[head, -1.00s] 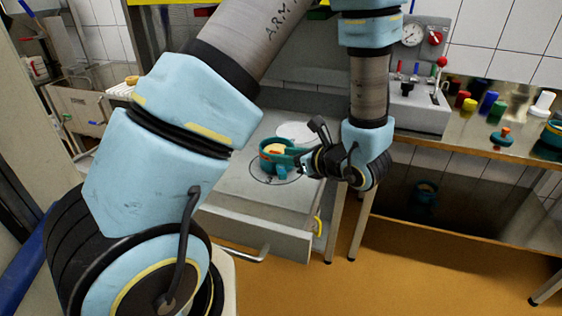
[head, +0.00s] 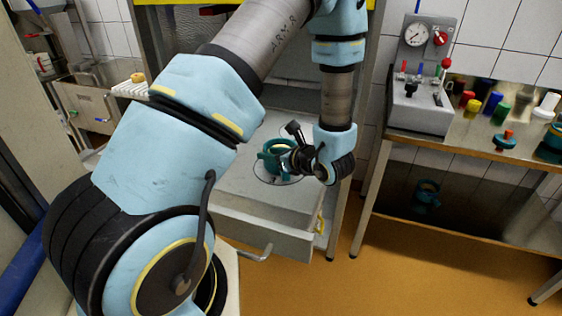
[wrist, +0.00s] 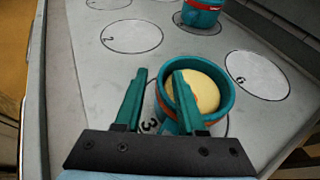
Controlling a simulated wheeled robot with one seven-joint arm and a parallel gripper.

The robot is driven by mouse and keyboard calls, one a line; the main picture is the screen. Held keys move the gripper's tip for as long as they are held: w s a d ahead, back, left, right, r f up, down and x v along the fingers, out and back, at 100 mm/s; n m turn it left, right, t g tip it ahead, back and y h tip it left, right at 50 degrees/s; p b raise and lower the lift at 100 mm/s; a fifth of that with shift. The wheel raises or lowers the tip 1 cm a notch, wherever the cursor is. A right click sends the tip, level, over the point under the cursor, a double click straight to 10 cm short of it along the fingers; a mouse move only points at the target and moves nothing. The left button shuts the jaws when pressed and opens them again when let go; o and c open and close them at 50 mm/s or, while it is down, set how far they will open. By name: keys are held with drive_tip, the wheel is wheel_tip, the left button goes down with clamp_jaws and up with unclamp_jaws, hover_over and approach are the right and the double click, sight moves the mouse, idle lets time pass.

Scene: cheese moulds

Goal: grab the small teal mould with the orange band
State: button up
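A teal mould (wrist: 228,98) with pale yellow contents and a thin orange line stands by the circle marked 3 in the wrist view. My gripper (wrist: 160,76) is open above it. One finger is left of the mould; the other overlaps its opening, so the fingers appear to span its left side. I cannot tell whether they touch it. A second teal mould (wrist: 203,14), with a clear orange band, stands farther off at the top edge. In the head view, a teal mould (head: 270,158) sits beside my gripper (head: 286,163), which partly hides it.
The moulds stand on a grey surface with numbered white circles; the circle marked 6 (wrist: 257,75) is empty. A drawer handle (head: 262,253) projects in front. The right counter holds a grey gauge box (head: 420,112), coloured pots and a teal piece with a red top (head: 503,141).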

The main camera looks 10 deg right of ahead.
clamp_jaws()
idle(1.2)
